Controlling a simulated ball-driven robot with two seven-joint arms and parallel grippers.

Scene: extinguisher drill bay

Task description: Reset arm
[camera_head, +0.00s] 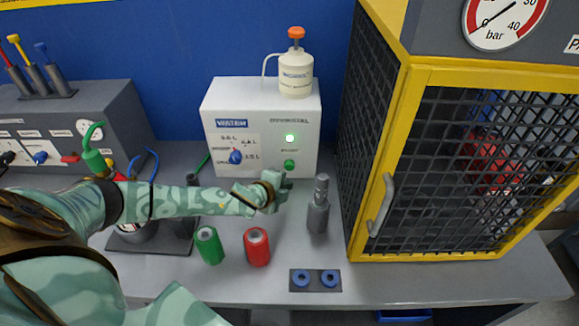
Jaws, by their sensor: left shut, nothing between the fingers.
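My left gripper (279,184) is at the end of my patterned green left arm, which reaches in from the left across the bench. Its fingers are shut with nothing seen between them. It hovers in front of the white dispenser box (220,105), close below the green button (290,164), and I cannot tell whether it touches anything. A green light is lit above that button, and a blue knob (236,157) sits on the left of the box front. My right gripper is not in view.
A red cylinder (257,247), a green cylinder (209,245) and a grey post (318,208) stand on the bench. A plate with two blue rings (315,281) lies near the front edge. A yellow-framed mesh cage (362,190) blocks the right. A white bottle (296,75) tops the box.

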